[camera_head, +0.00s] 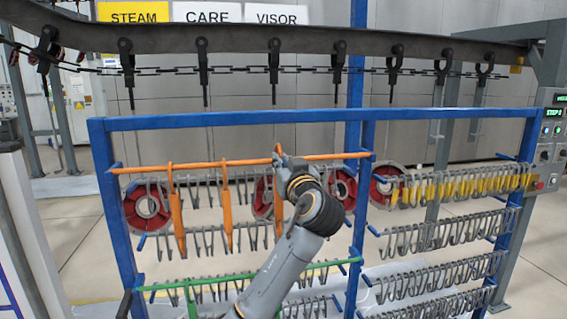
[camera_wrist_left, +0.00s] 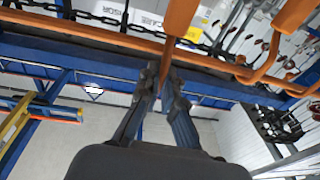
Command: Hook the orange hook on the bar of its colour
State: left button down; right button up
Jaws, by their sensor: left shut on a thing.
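The orange bar (camera_head: 200,164) runs across the upper left of the blue rack. Two orange hooks (camera_head: 176,210) (camera_head: 227,205) hang from it on the left. Another orange hook (camera_head: 278,206) is at my left gripper (camera_head: 281,158). Its top shows just above the bar and its lower part hangs below, beside my wrist. In the left wrist view the fingers (camera_wrist_left: 163,85) are shut on an orange hook (camera_wrist_left: 181,16), close to the orange bar (camera_wrist_left: 80,34). I cannot tell whether this hook rests on the bar. My right gripper is not in view.
A green bar (camera_head: 320,264) crosses lower down. Grey and yellow hooks (camera_head: 460,186) fill the rack's right side, and red reels (camera_head: 147,206) sit behind. A conveyor (camera_head: 230,40) with black hangers runs overhead. A control panel (camera_head: 553,130) stands at the right.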

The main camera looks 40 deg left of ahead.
pick_arm(q)
jog(key=shift+x, duration=0.75)
jog(key=shift+w+a+f+b, duration=0.1)
jog(key=shift+w+f+b, duration=0.05)
jog(key=shift+f+b, duration=1.5)
jog(key=shift+f, duration=0.3)
jog(key=shift+w+a+f, duration=0.1)
jog(key=shift+w+a, duration=0.05)
jog(key=shift+w, duration=0.1)
jog(key=shift+s+r, duration=0.15)
jog(key=shift+r, duration=0.05)
jog(key=c, duration=1.4)
grip_release()
jog(key=shift+r, duration=0.1)
jog(key=shift+c, duration=0.2)
